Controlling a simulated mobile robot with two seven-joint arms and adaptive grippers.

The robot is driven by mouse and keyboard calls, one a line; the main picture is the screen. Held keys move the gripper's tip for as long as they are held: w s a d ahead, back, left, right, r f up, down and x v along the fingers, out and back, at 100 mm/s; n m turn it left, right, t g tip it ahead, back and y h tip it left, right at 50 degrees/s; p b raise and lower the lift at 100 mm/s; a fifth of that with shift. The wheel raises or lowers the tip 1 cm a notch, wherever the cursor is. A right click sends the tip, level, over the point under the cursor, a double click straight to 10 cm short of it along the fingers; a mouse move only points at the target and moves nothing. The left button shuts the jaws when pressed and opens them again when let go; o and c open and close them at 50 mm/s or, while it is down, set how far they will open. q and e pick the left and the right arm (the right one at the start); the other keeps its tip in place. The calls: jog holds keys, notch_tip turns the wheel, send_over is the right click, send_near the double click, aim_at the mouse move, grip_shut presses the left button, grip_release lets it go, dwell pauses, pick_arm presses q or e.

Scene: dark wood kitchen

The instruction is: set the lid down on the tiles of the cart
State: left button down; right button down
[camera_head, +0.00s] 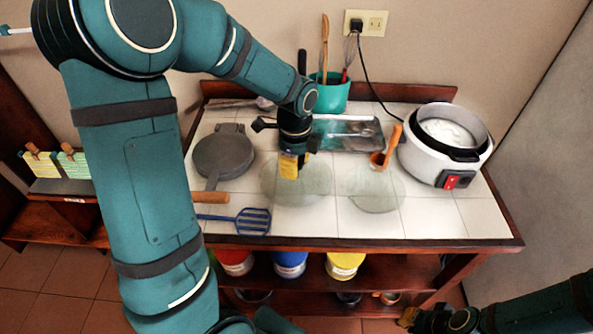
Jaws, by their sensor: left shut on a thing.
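My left gripper (290,168) reaches down over the white-tiled cart top (300,222). It is shut on the lid (315,182), a clear, pale green round disc. The lid appears at or just above the tiles; I cannot tell whether it touches them. The gripper hides part of it. A second similar clear disc (374,192) shows just to its right on the tiles. My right gripper (408,318) is low at the bottom right, away from the cart top, and its jaws are too small to read.
An uncovered white cooker (430,160) stands at the right. A grey pan (224,156) and blue slotted turner (253,221) lie left. Front-right tiles are clear.

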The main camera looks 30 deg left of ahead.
pick_arm(q)
jog(key=shift+w+f, duration=0.1)
jog(key=shift+f, duration=0.95)
jog(key=c, duration=0.6)
grip_release()
jog(key=shift+f, duration=0.15)
jog(key=shift+c, duration=0.2)
notch_tip(320, 180, up, 12)
jog(key=p, duration=0.3)
jog(key=shift+r, duration=0.2)
